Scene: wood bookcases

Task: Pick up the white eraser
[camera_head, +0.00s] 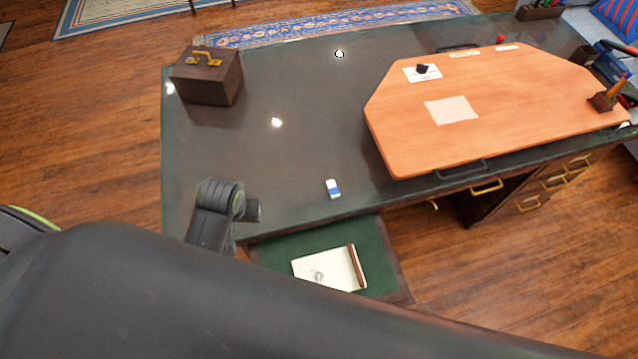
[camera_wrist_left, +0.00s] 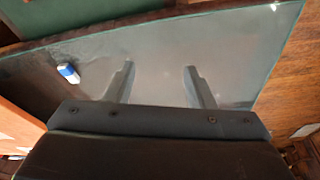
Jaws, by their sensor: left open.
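The white eraser (camera_head: 333,189) with a blue sleeve lies on the dark desk top (camera_head: 290,150), close to the front edge. It also shows in the left wrist view (camera_wrist_left: 68,73), left of the fingers and apart from them. My left gripper (camera_wrist_left: 158,70) is open and empty, with both fingers over the bare desk surface. In the head view only part of my left wrist shows, to the left of the eraser at the desk's front edge; the fingertips cannot be made out there. My right gripper is not in view.
An orange drawing board (camera_head: 400,140) takes up the right of the desk. A dark box (camera_head: 208,78) with a gold handle stands at the back left. An open drawer (camera_head: 385,260) below the front edge holds a notepad (camera_head: 322,268). The desk around the eraser is clear.

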